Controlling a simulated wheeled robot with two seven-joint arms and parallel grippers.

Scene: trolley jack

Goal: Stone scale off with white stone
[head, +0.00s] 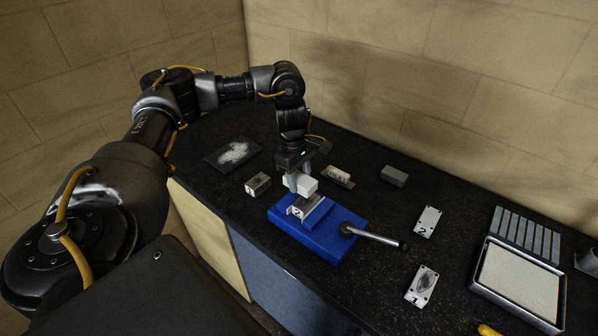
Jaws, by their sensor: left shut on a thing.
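My left gripper (301,174) comes down from above, shut on a white stone (305,185). The stone is at a metal piece (305,209) that sits on a blue base (331,239); I cannot tell whether they touch. The metal piece carries a dark mark on its near face. A lever (375,236) with a dark knob reaches right from the blue base. A metal plate (422,283) with a dark patch lies to the right on the black worktop. Another plate marked 2 (428,221) lies behind it. My right gripper is not in view.
A grey block (257,184) and a dark mat with pale powder (233,153) lie left of the blue base. A lettered block (338,175) and a grey block (394,176) lie behind. A tray (519,281) and slatted rack (526,235) stand right. Walls close the back.

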